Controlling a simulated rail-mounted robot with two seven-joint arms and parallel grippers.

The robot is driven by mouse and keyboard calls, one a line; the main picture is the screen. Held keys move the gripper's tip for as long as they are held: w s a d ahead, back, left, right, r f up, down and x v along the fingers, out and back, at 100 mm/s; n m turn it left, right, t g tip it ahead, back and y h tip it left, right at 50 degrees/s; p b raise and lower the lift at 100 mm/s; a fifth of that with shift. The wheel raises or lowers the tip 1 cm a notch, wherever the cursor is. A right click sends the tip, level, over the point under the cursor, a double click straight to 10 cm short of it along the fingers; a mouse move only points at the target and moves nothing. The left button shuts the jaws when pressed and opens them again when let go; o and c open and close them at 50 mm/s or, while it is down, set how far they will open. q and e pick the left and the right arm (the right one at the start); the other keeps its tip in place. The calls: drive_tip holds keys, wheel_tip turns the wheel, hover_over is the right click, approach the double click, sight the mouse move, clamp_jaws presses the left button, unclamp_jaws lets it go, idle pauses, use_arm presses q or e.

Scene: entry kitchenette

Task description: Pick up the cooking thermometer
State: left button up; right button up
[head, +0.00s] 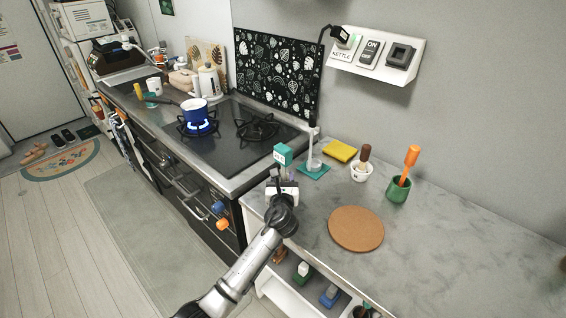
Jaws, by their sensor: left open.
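A teal, block-shaped thing with a pale face (282,155), which looks like the cooking thermometer, stands near the counter's left edge beside the stove. Its lower part is hidden behind my left gripper. My left gripper (283,175) is open, just below and in front of the teal head in the head view. I cannot tell whether the fingers are around its stem or touching it. My right gripper is not in view.
Just right are a teal mat (304,170) bearing a slim pale upright thing, a yellow pad (341,150), a white mortar (361,174) with pestle and a green cup (399,190) holding an orange-handled tool. A cork mat (356,229) lies in front. A blue pot (196,116) sits over a lit burner.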

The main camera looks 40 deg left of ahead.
sight(283, 171)
use_arm(q)
drive_tip(key=shift+b+x, duration=0.3)
drive_tip(key=shift+x, duration=1.9)
drive_tip(key=shift+r, duration=0.1)
clamp_jaws()
